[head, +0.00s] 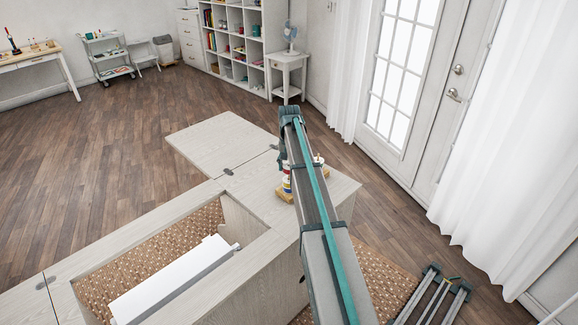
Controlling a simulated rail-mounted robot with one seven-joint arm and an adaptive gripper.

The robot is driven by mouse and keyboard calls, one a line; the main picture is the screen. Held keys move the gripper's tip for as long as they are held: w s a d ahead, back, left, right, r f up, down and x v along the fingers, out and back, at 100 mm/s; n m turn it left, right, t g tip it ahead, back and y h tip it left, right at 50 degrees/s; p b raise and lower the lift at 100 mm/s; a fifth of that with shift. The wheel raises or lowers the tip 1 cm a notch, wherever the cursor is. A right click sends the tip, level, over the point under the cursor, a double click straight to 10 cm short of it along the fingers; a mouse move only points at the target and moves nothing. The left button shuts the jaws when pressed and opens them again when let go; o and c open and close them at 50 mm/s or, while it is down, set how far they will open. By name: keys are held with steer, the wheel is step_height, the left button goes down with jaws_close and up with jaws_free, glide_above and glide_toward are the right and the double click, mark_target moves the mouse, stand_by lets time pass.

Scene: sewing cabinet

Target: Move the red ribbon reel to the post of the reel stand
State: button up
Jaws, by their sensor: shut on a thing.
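The reel stand (284,196), with a light wooden base, stands on the cabinet top and is partly hidden behind my arm. Several coloured bands, with red, blue, yellow and white among them, show just left of the arm. I cannot tell which of them is the red ribbon reel or whether it is on a post. A thin upright tip (318,158) shows just right of the arm. My arm reaches over the cabinet, and its own links hide my gripper and whatever it holds.
The pale wood sewing cabinet (330,186) has an open well with a white machine (170,284) in it. A flap (212,143) extends at the back. A side table with a fan (289,66), shelves and a trolley stand far off. Curtains and a glazed door are at the right.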

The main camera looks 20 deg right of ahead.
steer(key=shift+f+b, duration=0.35)
steer(key=shift+f, duration=1.1)
steer(key=o, duration=1.1)
steer(key=shift+r, duration=0.1)
step_height(320, 180, up, 12)
steer(key=shift+f, duration=0.1)
